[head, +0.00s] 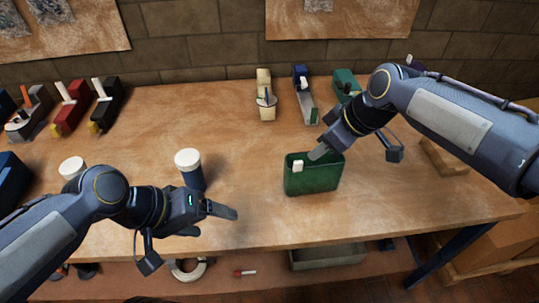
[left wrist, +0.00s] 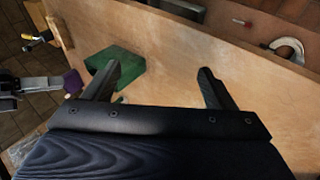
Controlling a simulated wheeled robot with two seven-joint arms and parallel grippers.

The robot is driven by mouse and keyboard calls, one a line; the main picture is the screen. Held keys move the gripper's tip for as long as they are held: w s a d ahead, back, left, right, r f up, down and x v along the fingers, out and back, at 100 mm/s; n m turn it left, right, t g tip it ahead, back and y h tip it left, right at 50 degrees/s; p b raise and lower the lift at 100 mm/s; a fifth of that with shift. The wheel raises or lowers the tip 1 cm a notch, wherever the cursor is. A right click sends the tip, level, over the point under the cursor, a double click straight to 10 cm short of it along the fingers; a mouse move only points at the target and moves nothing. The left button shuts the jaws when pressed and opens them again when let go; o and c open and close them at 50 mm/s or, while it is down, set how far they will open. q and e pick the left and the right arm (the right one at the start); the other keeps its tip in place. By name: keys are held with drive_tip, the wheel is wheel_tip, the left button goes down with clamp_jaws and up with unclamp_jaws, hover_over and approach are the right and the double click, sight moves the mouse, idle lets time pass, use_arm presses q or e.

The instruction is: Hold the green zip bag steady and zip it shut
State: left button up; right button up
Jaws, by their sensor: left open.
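The green zip bag (head: 314,181) stands upright on the workbench, right of centre in the head view. Its top looks open, and a small white tab (head: 298,166) sits at its upper left edge. The bag also shows in the left wrist view (left wrist: 125,70), beyond one finger. My right gripper (head: 319,153) is at the bag's top, over the opening; whether its jaws grip the bag is not clear. My left gripper (head: 222,220) is open and empty, to the left of the bag and apart from it; its spread fingers show in the left wrist view (left wrist: 160,86).
A dark blue cup with a white lid (head: 189,168) stands just behind my left gripper. Another white lid (head: 72,167) is further left. Several tools (head: 70,105) stand at the back left. A cream tool (head: 265,95) stands behind the bag. Bare wood lies between left gripper and bag.

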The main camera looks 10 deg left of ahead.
use_arm(q)
drive_tip(key=w+d+n+g+h, duration=0.1)
drive_tip(key=w+d+n+h, duration=0.3)
drive_tip(key=w+n, duration=0.5)
drive_tip(key=n+t+h, duration=0.1)
drive_tip(key=n+h, duration=0.2)
drive_tip(key=n, duration=0.6)
approach(313, 174)
drive_tip(key=a, duration=0.4)
drive_tip(key=x, duration=0.3)
drive_tip(key=w+x, duration=0.1)
drive_tip(key=x, duration=0.7)
drive_tip(key=shift+w+d+r, duration=0.1)
drive_tip(key=shift+w+r, duration=0.15)
drive_tip(key=shift+w, duration=0.05)
